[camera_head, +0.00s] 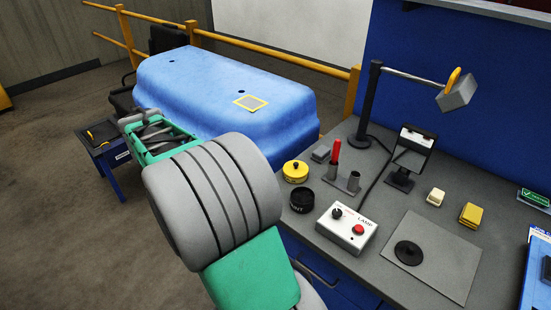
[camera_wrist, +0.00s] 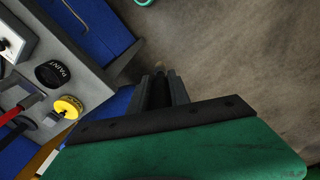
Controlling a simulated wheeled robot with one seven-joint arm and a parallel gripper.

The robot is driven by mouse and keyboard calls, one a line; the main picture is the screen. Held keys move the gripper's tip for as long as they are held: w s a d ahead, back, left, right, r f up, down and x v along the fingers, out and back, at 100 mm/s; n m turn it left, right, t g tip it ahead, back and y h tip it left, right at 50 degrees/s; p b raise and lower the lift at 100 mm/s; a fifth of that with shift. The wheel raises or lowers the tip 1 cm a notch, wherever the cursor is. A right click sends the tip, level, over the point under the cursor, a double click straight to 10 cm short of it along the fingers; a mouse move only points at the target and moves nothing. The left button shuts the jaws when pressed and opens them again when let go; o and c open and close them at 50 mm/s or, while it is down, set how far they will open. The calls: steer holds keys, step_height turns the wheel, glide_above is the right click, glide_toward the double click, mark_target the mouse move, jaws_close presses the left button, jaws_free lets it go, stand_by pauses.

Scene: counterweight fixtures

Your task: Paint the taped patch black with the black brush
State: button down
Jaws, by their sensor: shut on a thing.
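The taped patch (camera_head: 250,102) is a grey rectangle framed in yellow tape on top of the blue counterweight (camera_head: 190,85). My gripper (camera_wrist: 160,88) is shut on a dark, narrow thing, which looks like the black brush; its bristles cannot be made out. In the head view my gripper is left of and below the patch, apart from it, partly hidden by my arm. The black paint pot (camera_head: 301,200) stands at the bench's left edge and also shows in the wrist view (camera_wrist: 52,74). A red-handled brush (camera_head: 335,152) stands in a two-tube holder (camera_head: 353,182); the other tube is empty.
The grey bench (camera_head: 390,205) carries a yellow-topped pot (camera_head: 295,171), a lamp control box (camera_head: 345,230), a lamp (camera_head: 457,92), a dark stand (camera_head: 402,175) and sponge-like blocks (camera_head: 471,215). A yellow railing (camera_head: 275,58) runs behind the counterweight. A small blue stand (camera_head: 105,155) is at the left.

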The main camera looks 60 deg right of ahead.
steer(key=s+d+r+m+g+h+p, duration=0.1)
steer(key=s+d+m, duration=0.4)
steer(key=s+d, duration=0.65)
steer(key=s+d+m+g+h+p, duration=0.15)
steer(key=s+d+m, duration=0.5)
steer(key=d, duration=1.05)
steer(key=shift+n+y, duration=0.35)
steer(key=shift+n, duration=0.1)
steer(key=f+b, duration=0.1)
steer(key=f, duration=0.1)
steer(key=f+b, duration=0.3)
steer(key=f, duration=0.1)
steer(key=shift+s+a, duration=0.2)
steer(key=shift+s, duration=0.05)
steer(key=shift+f+b, duration=0.6)
steer(key=shift+f, duration=0.05)
step_height(320, 180, up, 7)
steer(key=p, duration=0.5)
